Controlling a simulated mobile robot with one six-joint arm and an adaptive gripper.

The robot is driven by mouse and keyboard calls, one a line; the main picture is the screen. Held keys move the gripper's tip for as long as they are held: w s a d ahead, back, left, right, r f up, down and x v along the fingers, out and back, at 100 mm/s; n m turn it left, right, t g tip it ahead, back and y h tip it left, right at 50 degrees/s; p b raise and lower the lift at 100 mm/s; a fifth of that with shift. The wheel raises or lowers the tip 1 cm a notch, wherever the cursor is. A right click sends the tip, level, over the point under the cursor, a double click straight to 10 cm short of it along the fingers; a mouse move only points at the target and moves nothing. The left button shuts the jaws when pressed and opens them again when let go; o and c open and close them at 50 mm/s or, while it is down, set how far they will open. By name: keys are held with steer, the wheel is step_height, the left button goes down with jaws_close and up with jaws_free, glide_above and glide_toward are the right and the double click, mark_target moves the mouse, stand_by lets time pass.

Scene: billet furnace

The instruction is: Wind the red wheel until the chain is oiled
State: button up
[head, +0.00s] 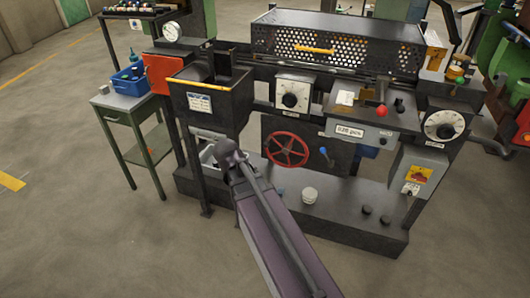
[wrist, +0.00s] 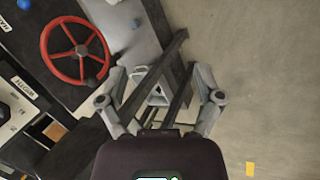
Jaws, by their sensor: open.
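The red wheel (head: 287,149) is a spoked handwheel on the front of the dark machine, below its middle. It also shows at the upper left of the wrist view (wrist: 80,50), with a dark knob on its lower rim. My gripper (wrist: 160,78) is open, with its two grey fingers spread wide. The wheel lies to the left of the fingers in the wrist view, and nothing is seen gripped. In the head view my arm reaches to the left of the wheel and largely hides the gripper. I cannot make out a chain in either view.
A blue lever knob (head: 323,151) sits just right of the wheel. A dark hopper box (head: 208,103) on legs is at the left, near my arm. A green side table (head: 127,101) stands farther left. The floor in front is clear.

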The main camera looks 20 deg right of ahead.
steer(key=w+d+f+n+t+h+b, duration=0.2)
steer(key=w+d+f+n+h+b, duration=0.5)
steer(key=w+b, duration=0.5)
steer(key=n+t+h+b, duration=0.45)
steer(key=n+b, duration=0.55)
steer(key=b, duration=0.5)
glide_toward(264, 146)
steer(key=a, duration=0.2)
steer(key=shift+s, duration=0.4)
steer(key=shift+d, duration=0.1)
steer(key=x, duration=1.3)
steer(key=shift+w+d, duration=0.2)
steer(key=shift+w, duration=0.1)
jaws_close()
